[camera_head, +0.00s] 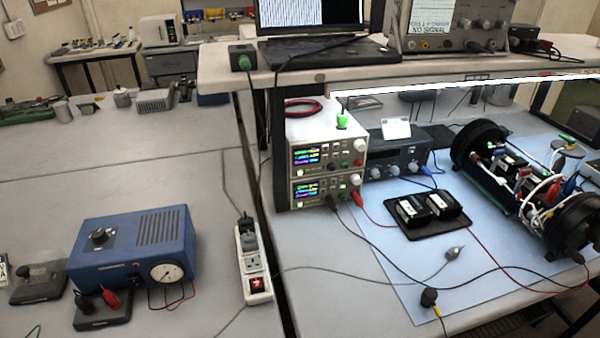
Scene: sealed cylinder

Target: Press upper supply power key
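Two power supplies are stacked on the right-hand bench below the shelf. The upper supply (328,136) has a lit display with coloured digits, and knobs and sockets at its right. The lower supply (327,190) also has a lit display, with a black and a red lead at its front. The power key of the upper supply is too small to make out for certain. A small green-and-white object (341,118) stands on top of the upper supply. Neither of my grippers is in view.
A dark blue instrument (392,158) stands right of the supplies. A black tray (428,222) and a large open cylinder assembly (525,185) are on the blue mat (400,275). A shelf (300,73) overhangs the supplies. Leads cross the bench in front. A power strip (252,262) lies left.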

